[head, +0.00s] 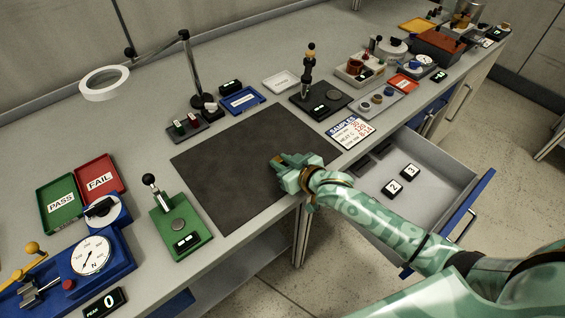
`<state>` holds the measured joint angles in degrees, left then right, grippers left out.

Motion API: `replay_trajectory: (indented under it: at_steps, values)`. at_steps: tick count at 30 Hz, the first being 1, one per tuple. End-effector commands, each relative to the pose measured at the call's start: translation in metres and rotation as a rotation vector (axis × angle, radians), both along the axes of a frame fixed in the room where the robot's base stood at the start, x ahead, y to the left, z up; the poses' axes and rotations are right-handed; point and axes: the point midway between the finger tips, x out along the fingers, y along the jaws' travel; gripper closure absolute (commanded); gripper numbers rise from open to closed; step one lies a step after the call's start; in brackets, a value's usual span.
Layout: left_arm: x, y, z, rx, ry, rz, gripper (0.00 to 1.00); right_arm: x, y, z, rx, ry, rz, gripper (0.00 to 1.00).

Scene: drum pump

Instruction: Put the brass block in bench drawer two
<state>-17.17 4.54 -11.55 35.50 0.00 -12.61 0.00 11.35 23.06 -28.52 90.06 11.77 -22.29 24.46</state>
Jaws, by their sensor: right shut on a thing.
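My right gripper (279,168) is over the right part of the dark mat on the bench, its arm coming in from the lower right. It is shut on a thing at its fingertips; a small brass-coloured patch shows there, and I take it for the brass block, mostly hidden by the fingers. I cannot tell whether it touches the mat. A bench drawer (455,180) with a blue front is pulled open at the right, partly covered by my arm. Dark tiles marked 2 (393,187) and 3 (410,171) lie inside. My left gripper is not in view.
The dark mat (225,165) is otherwise bare. A green press stand (180,235) stands left of it, and a black stand (318,103) behind it. A samples card (350,132) lies near the drawer. PASS (60,205) and FAIL (100,180) trays are at the left.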

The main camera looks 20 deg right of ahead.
Motion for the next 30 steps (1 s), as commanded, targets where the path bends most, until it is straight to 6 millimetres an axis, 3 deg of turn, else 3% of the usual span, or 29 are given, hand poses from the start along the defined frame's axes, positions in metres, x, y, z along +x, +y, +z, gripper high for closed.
replay_trajectory:
  at_steps: [3, 4, 6, 17, 30]
  values:
    - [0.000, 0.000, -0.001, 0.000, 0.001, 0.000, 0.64, 0.000, 0.000, -0.003, 0.001, 0.000, 0.000, 1.00]
    - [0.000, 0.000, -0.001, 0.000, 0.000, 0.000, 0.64, 0.000, 0.000, -0.003, 0.001, 0.000, 0.000, 0.72]
    - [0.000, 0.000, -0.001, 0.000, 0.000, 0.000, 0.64, 0.000, 0.000, -0.002, 0.000, 0.000, 0.000, 0.56]
    - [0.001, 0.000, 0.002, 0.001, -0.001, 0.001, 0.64, -0.003, -0.001, 0.003, 0.000, 0.001, 0.000, 0.56]
    - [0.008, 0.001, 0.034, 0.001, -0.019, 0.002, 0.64, -0.084, -0.031, 0.040, -0.002, 0.000, -0.001, 0.56]
